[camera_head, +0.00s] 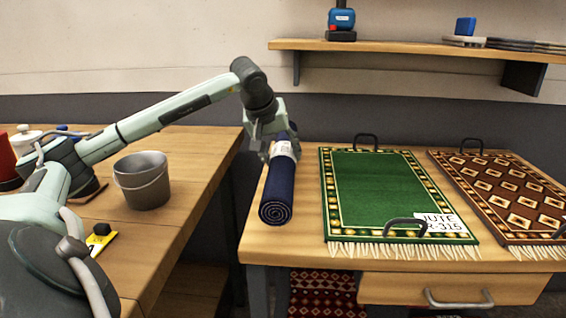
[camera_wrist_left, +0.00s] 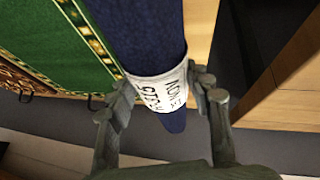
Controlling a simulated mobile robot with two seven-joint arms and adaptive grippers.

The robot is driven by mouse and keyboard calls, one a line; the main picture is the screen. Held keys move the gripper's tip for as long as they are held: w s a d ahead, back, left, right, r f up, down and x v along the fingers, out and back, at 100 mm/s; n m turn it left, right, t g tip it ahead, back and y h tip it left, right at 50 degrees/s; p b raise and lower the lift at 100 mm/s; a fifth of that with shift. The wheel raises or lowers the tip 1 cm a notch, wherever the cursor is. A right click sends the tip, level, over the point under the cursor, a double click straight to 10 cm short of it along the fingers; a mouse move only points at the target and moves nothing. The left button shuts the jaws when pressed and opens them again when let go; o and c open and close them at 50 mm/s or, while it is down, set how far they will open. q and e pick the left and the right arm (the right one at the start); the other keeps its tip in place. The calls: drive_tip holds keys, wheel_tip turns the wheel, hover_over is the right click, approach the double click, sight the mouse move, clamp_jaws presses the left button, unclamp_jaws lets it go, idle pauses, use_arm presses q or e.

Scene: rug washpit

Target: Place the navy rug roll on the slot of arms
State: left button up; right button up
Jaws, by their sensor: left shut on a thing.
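The navy rug roll (camera_head: 276,194) is a dark blue cylinder with a spiral end facing me and a white printed label band (camera_head: 286,150) near its far end. My left gripper (camera_head: 270,140) is shut on the roll at that band. In the left wrist view the fingers (camera_wrist_left: 163,88) lie on either side of the navy roll (camera_wrist_left: 140,35), around the label. The roll lies lengthwise over the left end of the right-hand table; I cannot tell whether it touches the top. I cannot make out a slot of arms. My right gripper is not in view.
A green rug (camera_head: 385,190) and a brown patterned rug (camera_head: 500,190), with black handles, lie right of the roll on the table (camera_head: 335,258). A grey bucket (camera_head: 143,182) stands on the left table (camera_head: 190,150). A gap separates the tables. A wall shelf (camera_head: 400,47) hangs above.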

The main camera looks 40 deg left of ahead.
use_arm(q)
drive_tip(key=shift+w, duration=0.25)
drive_tip(key=shift+f, duration=2)
drive_tip(key=shift+f, duration=0.1)
drive_tip(key=o, duration=1.2)
drive_tip(key=shift+f+b, duration=0.1)
drive_tip(key=shift+b, duration=0.2)
drive_tip(key=o, duration=0.4)
